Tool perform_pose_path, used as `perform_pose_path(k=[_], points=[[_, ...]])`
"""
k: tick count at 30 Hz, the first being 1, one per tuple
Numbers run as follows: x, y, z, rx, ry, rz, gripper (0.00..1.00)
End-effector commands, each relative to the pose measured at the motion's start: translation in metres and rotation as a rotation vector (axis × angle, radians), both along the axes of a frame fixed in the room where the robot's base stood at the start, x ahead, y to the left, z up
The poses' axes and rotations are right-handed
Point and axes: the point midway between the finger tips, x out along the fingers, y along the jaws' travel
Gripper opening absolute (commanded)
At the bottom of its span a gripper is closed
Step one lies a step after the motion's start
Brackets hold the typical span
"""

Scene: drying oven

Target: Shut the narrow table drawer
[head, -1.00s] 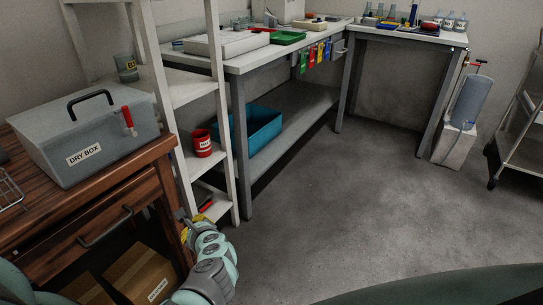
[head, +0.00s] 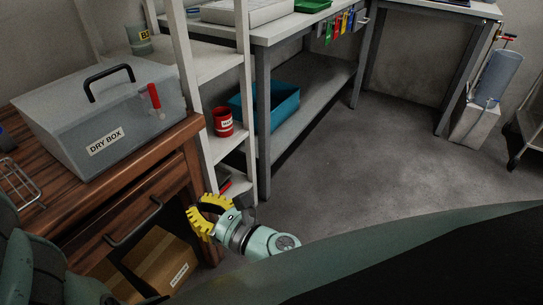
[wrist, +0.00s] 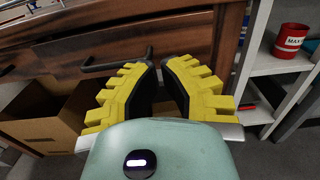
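The wooden table's drawer (head: 95,235) sits below the tabletop at the lower left of the head view. Its dark bar handle (head: 133,222) faces out. How far the drawer stands out is hard to tell. The drawer front also shows in the wrist view (wrist: 185,40), with its handle (wrist: 115,62) left of my fingers. My gripper (head: 205,213) has yellow ribbed fingers and is to the right of the handle, apart from it in the head view. In the wrist view my gripper (wrist: 160,72) has a narrow empty gap between its fingers.
A grey dry box (head: 105,115) stands on the wooden table (head: 185,130). Cardboard boxes (head: 165,258) lie under the drawer. A white shelf rack (head: 250,130) with a red mug (head: 223,122) stands right of the table. The floor (head: 350,155) at the right is open.

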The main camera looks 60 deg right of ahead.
Motion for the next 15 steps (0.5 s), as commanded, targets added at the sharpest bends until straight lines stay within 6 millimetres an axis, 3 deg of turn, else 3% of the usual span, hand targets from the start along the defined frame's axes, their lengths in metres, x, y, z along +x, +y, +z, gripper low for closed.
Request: perform_pose_path(k=[15], points=[[0.074,0.002,-0.003,-0.002,0.0,-0.001,0.0]])
